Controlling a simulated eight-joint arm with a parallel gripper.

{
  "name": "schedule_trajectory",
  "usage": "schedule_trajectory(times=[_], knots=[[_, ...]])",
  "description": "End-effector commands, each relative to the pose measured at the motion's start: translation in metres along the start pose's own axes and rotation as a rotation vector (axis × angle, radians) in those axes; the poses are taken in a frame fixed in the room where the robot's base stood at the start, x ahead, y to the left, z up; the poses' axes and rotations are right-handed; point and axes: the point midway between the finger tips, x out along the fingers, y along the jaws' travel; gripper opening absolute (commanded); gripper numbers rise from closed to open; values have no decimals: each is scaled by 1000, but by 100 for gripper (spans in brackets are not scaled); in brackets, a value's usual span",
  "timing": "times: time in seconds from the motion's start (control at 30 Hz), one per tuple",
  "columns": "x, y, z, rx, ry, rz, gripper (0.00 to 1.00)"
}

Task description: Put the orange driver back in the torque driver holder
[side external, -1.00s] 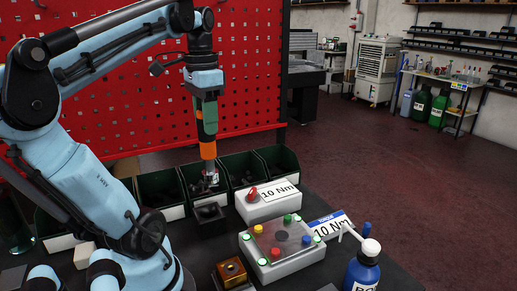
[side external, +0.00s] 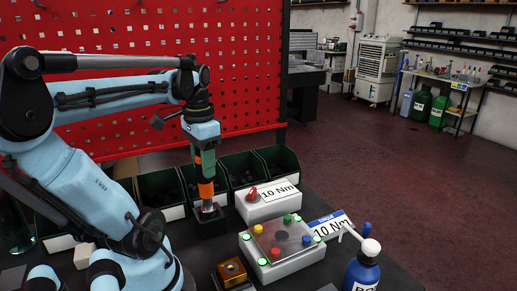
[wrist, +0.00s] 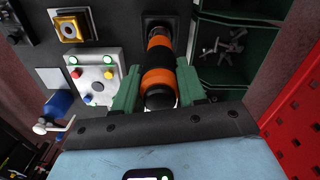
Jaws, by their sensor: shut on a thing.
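The orange driver, with black bands, is held upright with a slight tilt between the green fingers of my gripper (wrist: 158,92). Its orange body (side external: 206,189) shows below my gripper (side external: 204,164) in the side view, and its orange and black grip (wrist: 158,62) fills the middle of the wrist view. The torque driver holder (side external: 211,224) is a black block directly under it, also at the top of the wrist view (wrist: 149,19). The driver's silver lower end meets the holder's top; how deep it sits inside is hidden.
A row of green bins (side external: 240,170) stands close behind the holder, before a red pegboard (side external: 110,110). A white 10 Nm box (side external: 262,211) is to its right. A white button box (side external: 282,264), a brass-coloured block (side external: 232,271) and a blue bottle (side external: 365,269) stand nearer the camera.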

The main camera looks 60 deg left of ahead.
Motion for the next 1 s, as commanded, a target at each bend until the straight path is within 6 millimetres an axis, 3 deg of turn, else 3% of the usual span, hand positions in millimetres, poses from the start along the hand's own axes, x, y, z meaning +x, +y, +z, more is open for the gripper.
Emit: schedule_trajectory(times=[0.33,0.8,0.83,1.0], knots=[[32,0,0,0,0,0,4],[38,0,0,0,0,0,4],[39,0,0,0,0,0,44],[38,0,0,0,0,0,66]])
